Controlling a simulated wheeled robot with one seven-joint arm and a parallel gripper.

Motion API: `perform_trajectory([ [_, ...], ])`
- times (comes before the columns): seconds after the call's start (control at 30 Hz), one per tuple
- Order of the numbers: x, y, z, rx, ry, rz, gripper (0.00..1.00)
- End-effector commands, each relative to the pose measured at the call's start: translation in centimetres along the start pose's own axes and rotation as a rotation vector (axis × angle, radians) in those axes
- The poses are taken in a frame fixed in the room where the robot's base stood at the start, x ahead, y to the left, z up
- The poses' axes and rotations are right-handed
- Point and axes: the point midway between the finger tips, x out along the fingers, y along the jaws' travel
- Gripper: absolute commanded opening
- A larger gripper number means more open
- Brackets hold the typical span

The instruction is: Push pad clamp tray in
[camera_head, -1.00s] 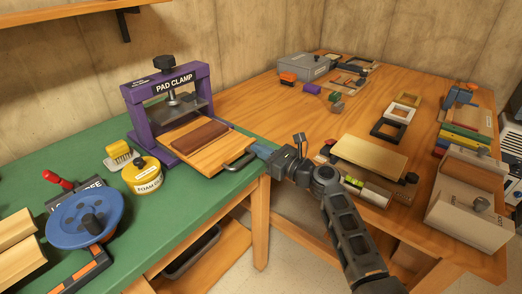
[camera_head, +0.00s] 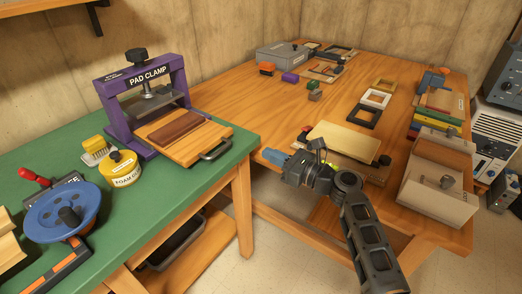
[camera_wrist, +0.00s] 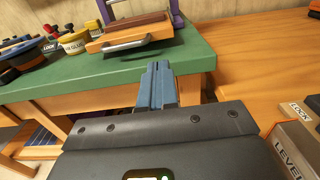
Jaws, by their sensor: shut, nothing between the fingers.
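The pad clamp (camera_head: 112,112) is a purple frame labelled "PAD CLAMP" with a black knob on top, on the green bench. Its wooden tray (camera_head: 195,143) carries a dark brown pad (camera_head: 181,126) and sticks out of the frame toward the bench's right edge. A metal handle (camera_head: 215,150) is on the tray's front; the tray (camera_wrist: 128,34) and handle (camera_wrist: 125,44) also show in the wrist view. My gripper (camera_head: 270,155), with blue fingers, is shut and empty, right of the handle and apart from it. In the wrist view, its fingertips (camera_wrist: 157,67) point toward the green bench edge.
A wooden table (camera_head: 335,95) at right holds frames, a yellow board (camera_head: 343,142) and boxes. A gap separates the front parts.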

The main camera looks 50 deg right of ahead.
Motion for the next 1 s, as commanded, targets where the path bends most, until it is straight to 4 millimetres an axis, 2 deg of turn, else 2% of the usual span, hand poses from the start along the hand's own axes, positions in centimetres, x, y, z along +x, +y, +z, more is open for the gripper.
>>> perform_trajectory([
  [0.23, -0.8, 0.3, 0.1, -0.017, 0.006, 0.003, 0.0],
  [0.33, -0.4, 2.1, 0.1, -0.133, 0.047, 0.024, 0.0],
  [0.47, 0.3, 6.5, 0.2, -0.483, 0.141, 0.085, 0.0],
  [0.5, 0.3, 7.9, 0.4, -0.618, 0.168, 0.108, 0.0],
  [0.6, 0.1, 10.9, 1.2, -0.949, 0.213, 0.161, 0.0],
  [0.7, -0.2, 13.0, 2.2, -1.234, 0.232, 0.203, 0.0],
  [0.83, -0.6, 14.5, 3.3, -1.475, 0.237, 0.232, 0.0],
  [1.0, -0.2, 14.9, 3.5, -1.565, 0.238, 0.239, 0.0],
])
